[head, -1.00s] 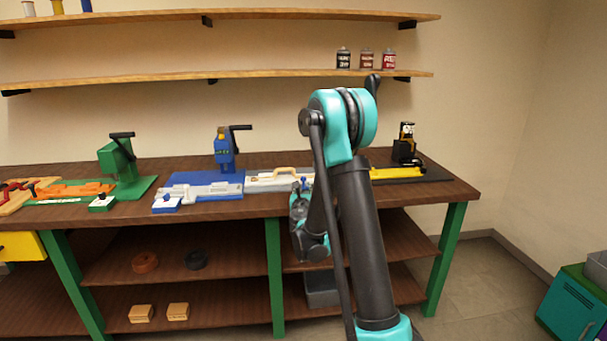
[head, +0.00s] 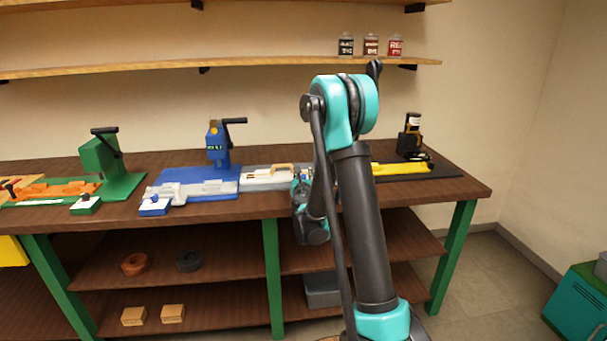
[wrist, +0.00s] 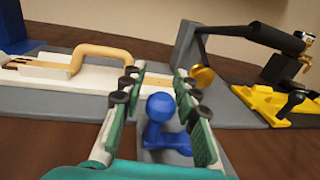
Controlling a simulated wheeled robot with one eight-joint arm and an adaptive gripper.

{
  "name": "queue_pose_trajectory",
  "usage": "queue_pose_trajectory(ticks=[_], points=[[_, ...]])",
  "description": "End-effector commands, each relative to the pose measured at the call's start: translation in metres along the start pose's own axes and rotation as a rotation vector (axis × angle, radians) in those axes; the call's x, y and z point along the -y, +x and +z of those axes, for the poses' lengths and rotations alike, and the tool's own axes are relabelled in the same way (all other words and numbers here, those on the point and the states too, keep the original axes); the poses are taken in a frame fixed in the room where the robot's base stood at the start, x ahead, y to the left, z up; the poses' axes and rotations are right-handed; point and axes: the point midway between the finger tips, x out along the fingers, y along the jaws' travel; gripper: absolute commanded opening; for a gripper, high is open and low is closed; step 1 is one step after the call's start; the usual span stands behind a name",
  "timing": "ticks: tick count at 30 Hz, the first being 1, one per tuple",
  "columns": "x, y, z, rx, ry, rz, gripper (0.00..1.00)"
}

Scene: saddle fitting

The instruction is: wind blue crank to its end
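A small blue crank (wrist: 160,107) with a round knob on top stands on a grey base in the wrist view. My gripper (wrist: 158,90) is open, with one teal finger on each side of the blue knob. Gaps show between the knob and both fingers, so it does not look gripped. In the head view my gripper (head: 303,190) is at the front of the bench, and my arm hides most of that spot. The crank is not clearly visible there.
A grey post with a black-handled lever (wrist: 250,32) and a brass knob (wrist: 203,77) stand just behind right. A tan handle (wrist: 92,54) lies left. A yellow fixture (wrist: 272,104) sits right. A blue press (head: 218,145) and green press (head: 103,158) stand further left.

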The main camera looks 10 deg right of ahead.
Motion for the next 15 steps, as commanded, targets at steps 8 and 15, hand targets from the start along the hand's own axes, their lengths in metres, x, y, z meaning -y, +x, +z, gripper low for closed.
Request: queue_pose_trajectory(ticks=[8, 15], points=[[0.0000, -0.0001, 0.0000, 0.000, 0.000, 0.000, 0.00], [0.0000, -0.0002, 0.0000, 0.000, 0.000, 0.000, 0.00]])
